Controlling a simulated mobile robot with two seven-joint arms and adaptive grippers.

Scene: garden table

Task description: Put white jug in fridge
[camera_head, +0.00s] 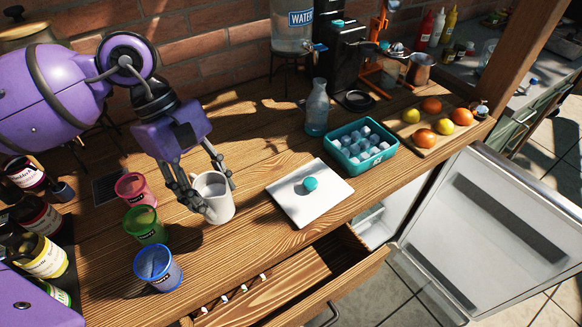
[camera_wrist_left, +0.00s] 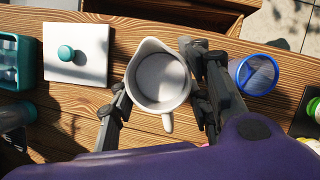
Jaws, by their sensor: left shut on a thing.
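The white jug (camera_head: 219,204) stands upright on the wooden table, left of centre in the head view. My left gripper (camera_head: 211,188) is shut on it, with a finger on each side of its body. In the left wrist view the jug (camera_wrist_left: 159,76) is seen from above between the fingers of my left gripper (camera_wrist_left: 160,95), and its handle points toward the wrist. The fridge (camera_head: 379,217) is below the table at the right, with its door (camera_head: 500,235) swung open. Part of its inside is hidden by the table edge. My right gripper is not in view.
A white board (camera_head: 290,207) with a teal knob lies right of the jug. Pink, green and blue cups (camera_head: 157,266) stand left of it. A teal ice tray (camera_head: 386,153), a glass bottle (camera_head: 317,108) and a fruit board (camera_head: 402,124) are farther right. A drawer (camera_head: 330,275) is open at the front.

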